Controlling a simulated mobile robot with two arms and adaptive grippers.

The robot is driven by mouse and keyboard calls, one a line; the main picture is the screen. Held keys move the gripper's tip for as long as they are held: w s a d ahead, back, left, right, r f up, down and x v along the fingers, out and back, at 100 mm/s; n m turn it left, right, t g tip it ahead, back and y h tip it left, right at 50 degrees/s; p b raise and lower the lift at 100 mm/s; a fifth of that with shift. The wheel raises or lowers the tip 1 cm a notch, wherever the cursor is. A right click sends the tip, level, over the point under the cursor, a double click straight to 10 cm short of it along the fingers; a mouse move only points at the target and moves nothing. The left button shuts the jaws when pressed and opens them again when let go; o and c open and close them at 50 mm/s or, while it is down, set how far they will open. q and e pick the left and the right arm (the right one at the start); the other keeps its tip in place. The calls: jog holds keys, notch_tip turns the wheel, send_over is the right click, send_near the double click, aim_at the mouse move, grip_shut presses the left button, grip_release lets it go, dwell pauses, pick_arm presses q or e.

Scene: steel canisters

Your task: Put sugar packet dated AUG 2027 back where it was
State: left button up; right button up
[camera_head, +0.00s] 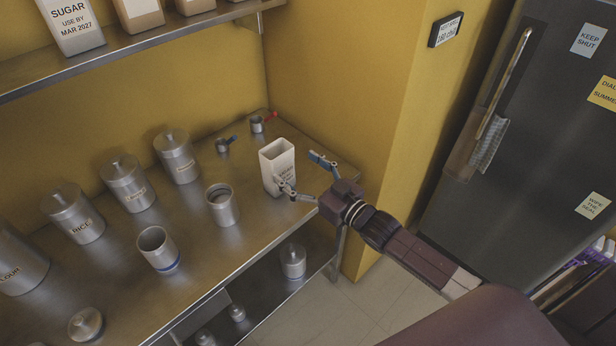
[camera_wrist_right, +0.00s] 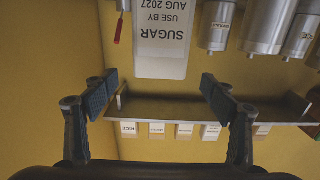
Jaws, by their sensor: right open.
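The white sugar packet (camera_head: 277,165) stands upright on the steel counter near its right end, its top showing open. In the right wrist view, which is upside down, its label reads SUGAR USE BY AUG 2027 (camera_wrist_right: 163,40). My right gripper (camera_head: 303,173) is open and empty beside the packet's right side, with one finger close to its lower front. In the wrist view the fingers (camera_wrist_right: 160,92) are spread wide and the packet lies beyond them, not between them. I cannot tell if a finger touches it. My left gripper is not in view.
A wall shelf (camera_head: 130,50) holds another sugar packet (camera_head: 72,22) dated MAR 2027 and more packets. Lidded steel canisters line the counter's back. Two open canisters (camera_head: 221,205) (camera_head: 157,248) stand in front. Small cups (camera_head: 257,124) stand behind the packet. A dark fridge (camera_head: 510,130) is at right.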

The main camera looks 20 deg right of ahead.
jog(key=shift+v, duration=1.9)
